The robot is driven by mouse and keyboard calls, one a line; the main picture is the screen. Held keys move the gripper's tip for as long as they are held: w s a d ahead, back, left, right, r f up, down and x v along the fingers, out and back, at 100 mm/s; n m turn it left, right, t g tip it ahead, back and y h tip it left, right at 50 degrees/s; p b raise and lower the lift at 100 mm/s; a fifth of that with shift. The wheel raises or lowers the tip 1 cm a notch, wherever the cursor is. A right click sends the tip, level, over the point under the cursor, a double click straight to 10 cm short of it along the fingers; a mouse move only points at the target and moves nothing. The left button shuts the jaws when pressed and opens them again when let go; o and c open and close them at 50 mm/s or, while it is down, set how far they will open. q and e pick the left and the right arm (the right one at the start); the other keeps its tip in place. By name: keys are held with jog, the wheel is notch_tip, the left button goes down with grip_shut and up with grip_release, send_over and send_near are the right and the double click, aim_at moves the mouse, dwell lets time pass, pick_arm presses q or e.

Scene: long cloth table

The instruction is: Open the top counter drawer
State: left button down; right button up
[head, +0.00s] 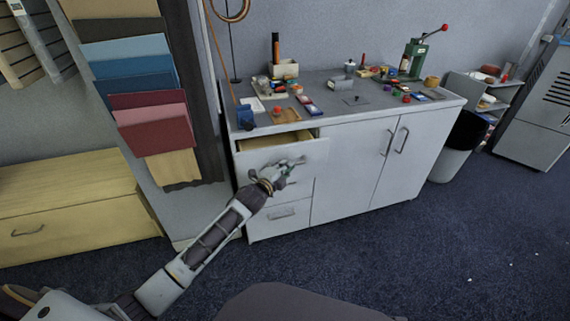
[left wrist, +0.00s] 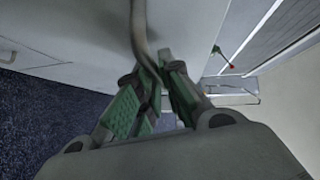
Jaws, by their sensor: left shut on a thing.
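The top counter drawer (head: 262,155) is part of the white counter (head: 350,175) in the head view. It stands partly pulled out, and its light wooden inside shows above the front panel. My left gripper (head: 286,174) is at the front of this drawer, over its handle. In the left wrist view the green-padded fingers of my left gripper (left wrist: 158,95) are shut on the curved metal drawer handle (left wrist: 141,35). The handle is mostly hidden by the gripper in the head view. My right gripper is in neither view.
Another drawer (head: 275,215) below is shut, and two cabinet doors with handles are shut at right. The counter top (head: 335,105) holds many small items. A wooden chest (head: 70,215) is at left.

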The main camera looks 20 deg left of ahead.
pick_arm(q)
jog(key=s+d+p, duration=0.5)
jog(key=s+d, duration=0.4)
jog(key=s, duration=0.4)
jog(key=shift+s+p, duration=0.2)
jog(key=shift+p, duration=0.15)
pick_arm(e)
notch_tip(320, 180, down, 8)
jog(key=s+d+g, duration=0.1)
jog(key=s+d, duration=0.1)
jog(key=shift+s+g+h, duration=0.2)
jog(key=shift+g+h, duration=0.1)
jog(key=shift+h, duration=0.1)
pick_arm(q)
jog(key=shift+f, duration=0.1)
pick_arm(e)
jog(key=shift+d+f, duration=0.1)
pick_arm(q)
jog(key=c, duration=1.6)
grip_release()
jog(key=shift+o, duration=0.2)
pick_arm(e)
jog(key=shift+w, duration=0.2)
pick_arm(q)
jog(key=shift+s, duration=0.2)
jog(key=v, duration=1.1)
jog(key=shift+s, duration=0.3)
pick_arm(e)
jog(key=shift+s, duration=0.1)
